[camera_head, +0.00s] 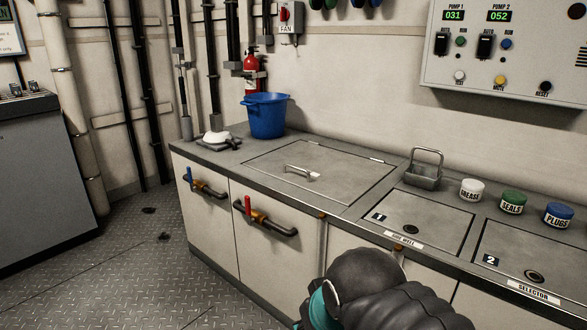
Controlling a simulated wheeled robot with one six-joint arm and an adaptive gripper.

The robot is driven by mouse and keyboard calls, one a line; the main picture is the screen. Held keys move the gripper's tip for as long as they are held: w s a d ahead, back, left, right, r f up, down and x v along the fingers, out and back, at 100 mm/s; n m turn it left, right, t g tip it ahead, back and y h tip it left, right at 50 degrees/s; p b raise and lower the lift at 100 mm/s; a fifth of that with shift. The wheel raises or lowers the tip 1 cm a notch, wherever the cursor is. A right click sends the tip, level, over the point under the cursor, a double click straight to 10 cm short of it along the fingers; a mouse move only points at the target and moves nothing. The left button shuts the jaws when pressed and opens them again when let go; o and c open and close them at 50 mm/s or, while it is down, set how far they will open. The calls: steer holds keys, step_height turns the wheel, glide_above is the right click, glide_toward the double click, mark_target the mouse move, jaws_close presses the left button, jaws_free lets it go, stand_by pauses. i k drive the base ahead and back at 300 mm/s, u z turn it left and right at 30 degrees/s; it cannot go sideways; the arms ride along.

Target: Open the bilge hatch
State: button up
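A large flat hatch (345,181) is set into the grey counter top, left of the middle. Its lid lies shut, level with the counter. A small raised bar handle (300,172) stands on it, and hinge-like pieces show along its back edge. I see no readable label on this hatch, so I cannot confirm by text that it is the bilge hatch. My dark arm with a teal ring shows at the bottom, in front of the counter. My gripper's fingers are not in view.
A blue bucket (267,117) and a white item on a dark holder (218,139) stand left of the hatch. A wire-handled metal basket (423,171) and labelled jars (472,190) stand right. Smaller lids (420,217) lie nearer. Valve handles (270,220) protrude from the cabinet front.

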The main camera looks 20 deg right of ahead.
mark_target(344, 179)
steer(key=u, duration=0.3)
steer(key=i, duration=1.15)
steer(key=z, duration=0.5)
